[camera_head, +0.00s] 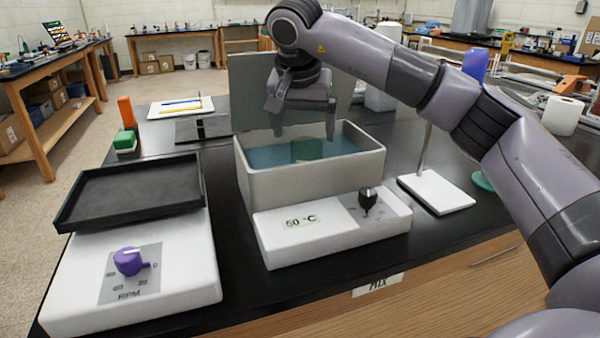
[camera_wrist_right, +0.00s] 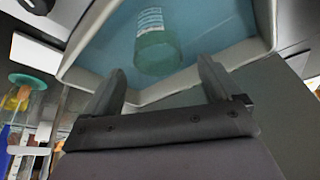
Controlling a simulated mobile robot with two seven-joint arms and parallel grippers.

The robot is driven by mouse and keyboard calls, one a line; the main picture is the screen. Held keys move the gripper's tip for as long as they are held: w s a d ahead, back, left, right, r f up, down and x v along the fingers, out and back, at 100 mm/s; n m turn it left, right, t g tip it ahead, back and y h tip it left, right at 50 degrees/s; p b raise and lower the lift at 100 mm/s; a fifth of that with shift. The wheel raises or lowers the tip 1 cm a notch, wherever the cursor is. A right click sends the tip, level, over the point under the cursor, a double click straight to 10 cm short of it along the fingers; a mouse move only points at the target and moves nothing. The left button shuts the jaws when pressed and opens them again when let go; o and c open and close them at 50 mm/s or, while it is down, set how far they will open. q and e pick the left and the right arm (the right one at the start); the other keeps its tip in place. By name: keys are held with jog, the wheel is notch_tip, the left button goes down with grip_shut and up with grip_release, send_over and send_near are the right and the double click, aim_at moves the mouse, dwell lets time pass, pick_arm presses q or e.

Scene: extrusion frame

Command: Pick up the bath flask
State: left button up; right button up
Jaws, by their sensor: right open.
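The bath flask (camera_head: 307,149) is a green, see-through vessel in the blue water of the grey water bath (camera_head: 320,185). In the head view its lower part is hidden by the bath's front wall. In the right wrist view the flask (camera_wrist_right: 157,50) shows pale markings on its side and lies beyond the fingertips, apart from them. My right gripper (camera_head: 304,134) points down over the bath, just above the flask. Its fingers are spread wide with nothing between them, as the right wrist view also shows (camera_wrist_right: 160,78). My left gripper is not in view.
The bath's raised lid (camera_head: 240,95) stands behind my right gripper. A shaker with a black tray (camera_head: 130,190) is at the left. A stand with a white base (camera_head: 437,192) is at the right. Bare black benchtop (camera_head: 235,260) lies between shaker and bath.

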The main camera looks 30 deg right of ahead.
aim_at(307, 151)
jog(key=x, duration=0.6)
jog(key=shift+s+f, duration=0.25)
jog(key=shift+f, duration=0.05)
jog(key=c, duration=1.1)
jog(key=shift+r, duration=0.2)
